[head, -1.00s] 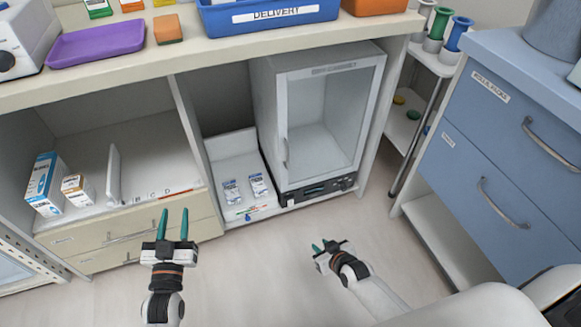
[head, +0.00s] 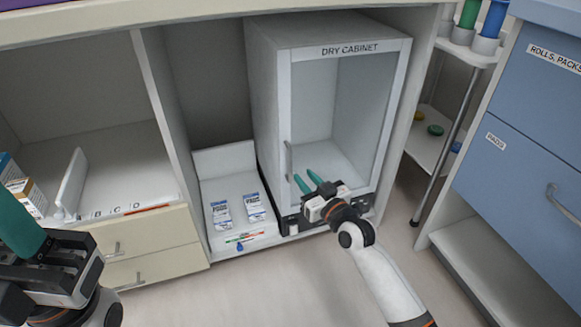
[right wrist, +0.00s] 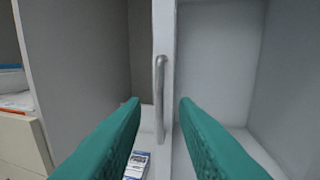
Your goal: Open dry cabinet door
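The dry cabinet (head: 350,48) stands under the counter, with its glass-fronted door shut. A vertical metal handle (head: 289,161) sits on the left edge of the door frame. My right gripper (head: 308,181) is in front of the lower door, just right of the handle, with its green fingers apart. In the right wrist view the handle (right wrist: 160,95) shows upright between and beyond the open fingers (right wrist: 158,125), with nothing held. My left gripper (head: 25,235) is at the lower left, cut off by the picture edge; its finger opening cannot be made out.
Left of the cabinet, a white tray (head: 215,185) holds two small packets. Drawers (head: 150,262) stand at the lower left. A white trolley with a metal post (head: 452,140) and a blue drawer unit (head: 520,140) stand at the right. The floor (head: 270,285) in front is clear.

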